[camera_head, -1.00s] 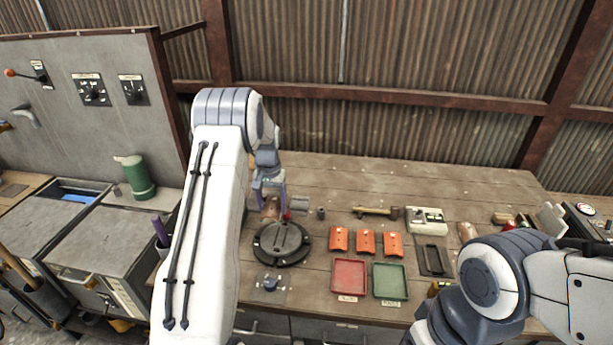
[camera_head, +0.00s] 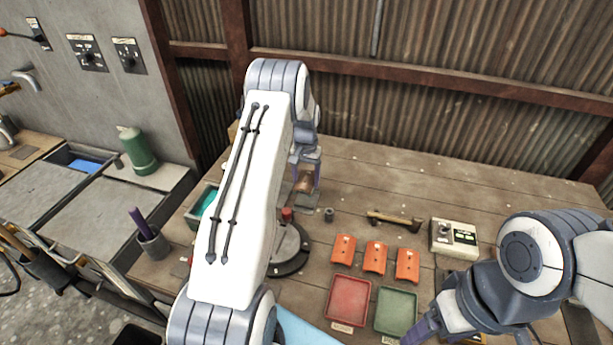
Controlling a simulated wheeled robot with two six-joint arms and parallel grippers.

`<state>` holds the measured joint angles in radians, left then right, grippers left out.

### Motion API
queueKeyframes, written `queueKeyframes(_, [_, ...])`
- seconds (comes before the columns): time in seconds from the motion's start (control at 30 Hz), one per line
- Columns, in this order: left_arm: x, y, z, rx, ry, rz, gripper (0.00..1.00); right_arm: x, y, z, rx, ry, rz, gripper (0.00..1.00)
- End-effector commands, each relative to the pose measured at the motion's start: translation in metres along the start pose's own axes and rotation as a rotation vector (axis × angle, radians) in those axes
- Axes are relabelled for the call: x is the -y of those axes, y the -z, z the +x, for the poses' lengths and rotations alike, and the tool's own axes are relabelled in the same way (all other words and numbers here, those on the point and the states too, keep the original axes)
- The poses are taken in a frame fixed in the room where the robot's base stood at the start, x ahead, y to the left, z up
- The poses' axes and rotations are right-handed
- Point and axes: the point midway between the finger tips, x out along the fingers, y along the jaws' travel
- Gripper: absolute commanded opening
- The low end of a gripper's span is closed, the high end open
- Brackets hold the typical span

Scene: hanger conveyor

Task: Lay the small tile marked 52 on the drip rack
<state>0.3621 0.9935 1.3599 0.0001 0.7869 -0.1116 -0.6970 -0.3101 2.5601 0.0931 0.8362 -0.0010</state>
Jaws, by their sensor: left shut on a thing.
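My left gripper (camera_head: 305,178) is at the back of the bench, beyond the round dark turntable (camera_head: 291,252). It is shut on a small brownish piece (camera_head: 304,185), mostly hidden between the fingers; no number can be read on it. Three orange tiles (camera_head: 343,249) (camera_head: 375,257) (camera_head: 407,265) lie in a row on the bench, their marks too small to read. I cannot make out a drip rack for certain. My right gripper (camera_head: 420,332) shows only in part at the bottom edge, near the green tray; its opening cannot be judged.
A red tray (camera_head: 348,301) and a green tray (camera_head: 396,311) lie in front of the tiles. A wooden-handled tool (camera_head: 392,220) and a control box (camera_head: 453,238) stand behind. A teal-filled bin (camera_head: 205,203) and a purple-handled cup (camera_head: 152,241) are at left. The back bench middle is clear.

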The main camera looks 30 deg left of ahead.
Motion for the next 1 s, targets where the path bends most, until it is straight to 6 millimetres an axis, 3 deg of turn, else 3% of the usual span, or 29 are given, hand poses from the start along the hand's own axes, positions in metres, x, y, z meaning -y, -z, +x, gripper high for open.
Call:
queueKeyframes(0.6, [0.002,-0.001,0.057,0.000,0.000,-0.003,0.12,-0.003,-0.002,0.037,0.000,0.000,0.004,0.73])
queueKeyframes(1.0, [0.003,-0.001,0.060,0.000,0.000,-0.003,0.12,-0.003,-0.002,0.039,0.000,0.000,0.003,0.73])
